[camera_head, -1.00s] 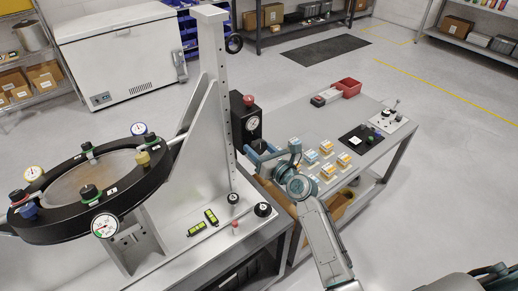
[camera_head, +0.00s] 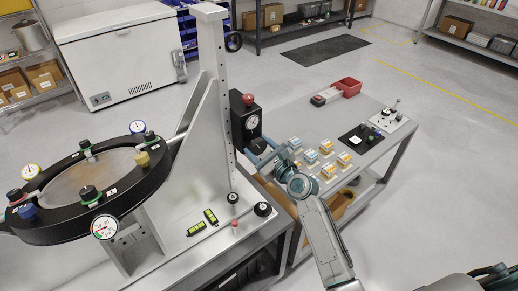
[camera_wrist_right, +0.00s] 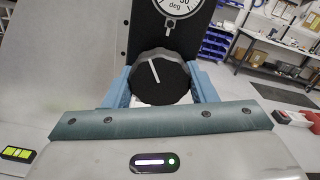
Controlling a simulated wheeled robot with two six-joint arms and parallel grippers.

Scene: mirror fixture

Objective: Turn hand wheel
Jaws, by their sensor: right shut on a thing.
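The hand wheel (camera_wrist_right: 160,84) is a dark ribbed knob with a white line on its face, seen in the right wrist view below a round dial (camera_wrist_right: 178,5) marked "deg". My right gripper (camera_wrist_right: 162,90) has its blue fingers on either side of the wheel and is shut on it. The white line leans a little to the upper left. In the head view, my right gripper (camera_head: 264,158) is at the foot of a black gauge box (camera_head: 247,125) with a red knob on top; the wheel is mostly hidden there. My left gripper is not in view.
A tall grey bracket (camera_head: 215,110) stands left of the gauge box and carries a black ring (camera_head: 75,222) with several gauges and knobs. Open floor lies beyond.

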